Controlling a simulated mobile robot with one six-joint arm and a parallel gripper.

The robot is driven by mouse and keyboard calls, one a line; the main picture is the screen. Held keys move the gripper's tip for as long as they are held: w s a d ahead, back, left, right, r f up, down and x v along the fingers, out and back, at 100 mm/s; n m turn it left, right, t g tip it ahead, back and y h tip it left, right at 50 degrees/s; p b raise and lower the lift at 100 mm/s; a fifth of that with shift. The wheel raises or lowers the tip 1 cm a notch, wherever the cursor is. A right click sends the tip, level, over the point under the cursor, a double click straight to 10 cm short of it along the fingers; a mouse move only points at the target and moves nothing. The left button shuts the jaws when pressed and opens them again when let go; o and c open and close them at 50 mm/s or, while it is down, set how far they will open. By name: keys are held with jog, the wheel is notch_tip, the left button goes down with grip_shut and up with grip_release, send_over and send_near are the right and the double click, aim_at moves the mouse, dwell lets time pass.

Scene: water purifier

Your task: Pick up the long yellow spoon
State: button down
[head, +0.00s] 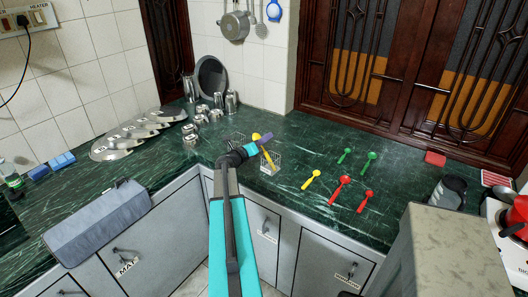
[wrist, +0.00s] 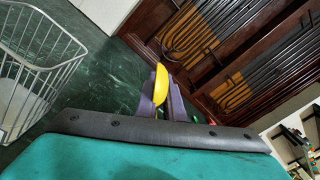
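Part of the spoon is hidden by the fingers. A shorter yellow spoon (head: 311,180) lies on the counter to the right of the rack.
Red spoons (head: 341,188) and green spoons (head: 345,156) lie further right on the counter. A second wire rack (head: 236,139) stands behind my gripper. Steel cups (head: 218,103) and plates (head: 130,140) are at the back left. A wire basket (wrist: 38,65) is close in the wrist view.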

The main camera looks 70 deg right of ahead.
jog(key=shift+r, duration=0.1)
dwell(0.3)
notch_tip(320, 180, up, 10)
jog(key=b, duration=0.1)
jog(key=shift+b, duration=0.35)
dwell(0.4)
jog(key=shift+m, duration=0.5)
jog(key=w+d+r+m+t+p, duration=0.1)
jog(key=w+d+r+m+p, duration=0.1)
jog(key=w+r+m+p, duration=0.3)
jog(key=w+r+p, duration=0.3)
jog(key=w+r, duration=0.1)
jog(key=w, duration=0.2)
jog(key=shift+r+m, duration=0.3)
jog(key=shift+r, duration=0.1)
jog(key=shift+f, duration=0.15)
dwell(0.3)
